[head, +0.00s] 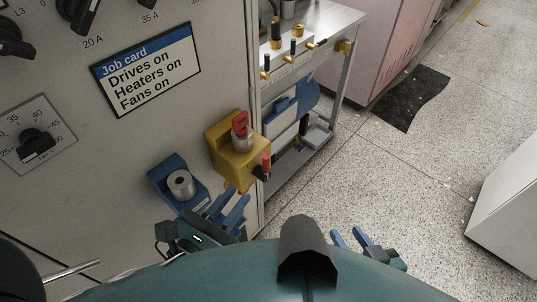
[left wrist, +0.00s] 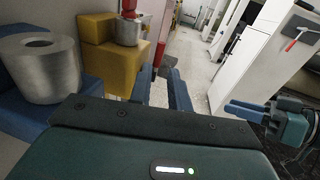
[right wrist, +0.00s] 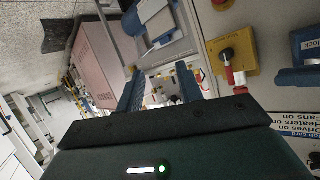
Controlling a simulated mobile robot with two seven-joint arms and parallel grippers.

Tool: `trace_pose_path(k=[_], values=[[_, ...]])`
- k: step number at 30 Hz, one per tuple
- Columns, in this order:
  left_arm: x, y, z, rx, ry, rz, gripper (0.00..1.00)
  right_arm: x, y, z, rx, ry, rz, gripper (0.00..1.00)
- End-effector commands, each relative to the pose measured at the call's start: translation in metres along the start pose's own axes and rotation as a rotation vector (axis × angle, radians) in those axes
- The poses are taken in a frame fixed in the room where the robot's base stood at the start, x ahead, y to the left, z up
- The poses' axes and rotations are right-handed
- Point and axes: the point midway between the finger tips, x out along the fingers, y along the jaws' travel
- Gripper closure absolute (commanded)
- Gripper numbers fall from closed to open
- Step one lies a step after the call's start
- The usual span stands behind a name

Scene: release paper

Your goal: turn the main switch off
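The yellow box also shows in the left wrist view (left wrist: 105,58) and the right wrist view (right wrist: 232,48). My left gripper (head: 228,203) is open and empty, below the yellow box. My right gripper (head: 351,238) is open and empty, further right over the floor.
A blue block with a silver cylinder (head: 181,184) sits left of my left gripper. The panel carries a job card (head: 147,70) reading drives, heaters and fans on, and black knobs (head: 37,145). A metal cart (head: 330,95) stands right of it. Open floor (head: 400,180) lies right.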

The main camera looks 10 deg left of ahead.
Motion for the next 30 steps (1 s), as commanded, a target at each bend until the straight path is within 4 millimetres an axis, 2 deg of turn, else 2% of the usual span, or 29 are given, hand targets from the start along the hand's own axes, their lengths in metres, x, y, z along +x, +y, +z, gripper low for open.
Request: trace_pose_path(k=[1, 5, 9, 15, 21, 30], values=[[0.011, 0.0, 0.008, -0.002, -0.004, 0.002, 0.81, 0.0, -0.003, -0.006, 0.005, -0.017, -0.005, 0.64], [0.039, 0.0, 0.009, 0.001, -0.004, 0.001, 0.81, 0.006, -0.007, -0.006, 0.019, -0.063, -0.018, 0.64], [0.069, -0.001, 0.008, 0.003, -0.004, -0.001, 0.81, 0.002, -0.008, -0.01, -0.004, -0.077, -0.013, 0.64], [0.1, 0.0, 0.004, 0.003, -0.002, -0.001, 0.81, 0.0, -0.007, -0.012, -0.025, -0.085, -0.008, 0.64], [0.114, -0.001, 0.002, 0.004, -0.001, -0.002, 0.81, -0.001, -0.007, -0.013, -0.032, -0.087, -0.005, 0.64], [0.115, -0.001, 0.001, 0.005, 0.0, -0.002, 0.82, -0.001, -0.007, -0.013, -0.033, -0.086, -0.005, 0.64]])
